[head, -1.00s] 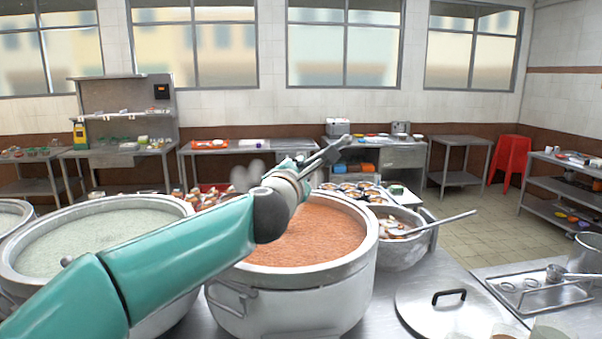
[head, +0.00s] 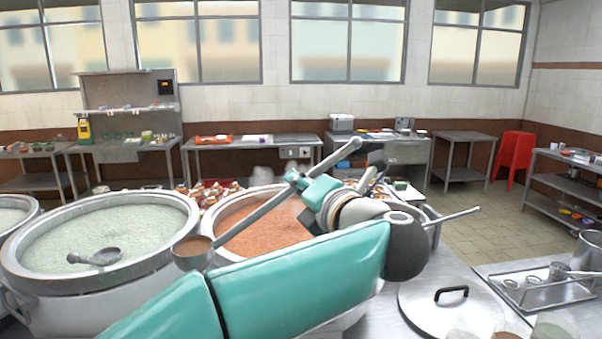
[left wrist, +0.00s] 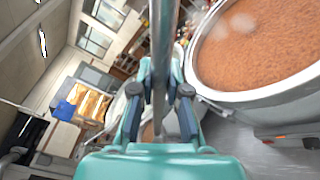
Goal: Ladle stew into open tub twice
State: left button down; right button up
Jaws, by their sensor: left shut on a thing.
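My left gripper (head: 318,192) is shut on the handle of a steel ladle (head: 255,212); the wrist view shows the handle (left wrist: 160,60) between its fingers (left wrist: 159,95). The ladle bowl (head: 193,252) holds orange-brown stew and appears near the left rim of the stew pot. The large pot of orange stew (head: 262,228) is partly hidden by my arm; it also shows at right in the left wrist view (left wrist: 262,45). Small tubs (head: 555,329) are cut off at the bottom right edge; I cannot tell which is the task's open tub. My right gripper is not in view.
A pot of pale congee (head: 110,232) stands at left with another ladle (head: 95,257) in it. A pot lid (head: 450,300) and a metal tray (head: 545,292) lie at right. A bowl with a protruding handle (head: 455,216) is partly hidden behind my arm.

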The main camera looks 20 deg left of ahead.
pick_arm(q)
jog(key=s+f+n+g+y+b, duration=0.1)
jog(key=f+b, duration=0.7)
jog(key=f, duration=0.8)
jog(key=s+d+f+n+g+y+b, duration=0.1)
jog(key=s+f+n+g+y+b, duration=0.1)
jog(key=f+b, duration=0.7)
jog(key=shift+s+f+g, duration=0.5)
jog(key=shift+f, duration=3.3)
jog(key=shift+h, duration=0.3)
jog(key=m+h, duration=0.2)
jog(key=h+p, duration=0.1)
jog(key=shift+s+d+f+m+t, duration=0.1)
jog(key=shift+s+f+m+t, duration=0.05)
jog(key=shift+s+m+t, duration=0.2)
